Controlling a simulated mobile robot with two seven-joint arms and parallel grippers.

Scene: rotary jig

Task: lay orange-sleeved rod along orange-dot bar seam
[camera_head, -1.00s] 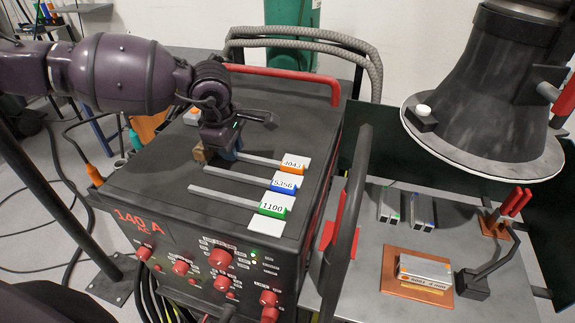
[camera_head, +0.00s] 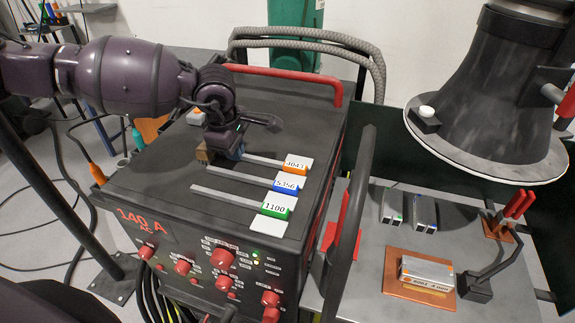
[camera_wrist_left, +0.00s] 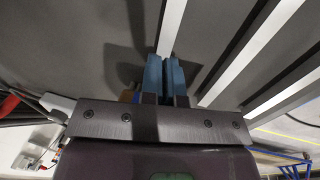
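The orange-sleeved rod (camera_head: 262,159) lies at the top of a row of rods on the black welder box, its orange sleeve tagged 4043 on a white pad. My left gripper (camera_head: 234,153) is down at the rod's left end. In the left wrist view its blue fingers (camera_wrist_left: 165,72) are close together in line with the pale rod (camera_wrist_left: 172,27), and look shut on it; the gripped end is hidden. A pair of grey bars (camera_head: 427,272) sits on a copper plate (camera_head: 392,280) on the right-hand table; the orange dot is too small to make out clearly. My right gripper is out of view.
A blue-sleeved rod (camera_head: 230,174) and a green-sleeved rod (camera_head: 222,196) lie close beside.

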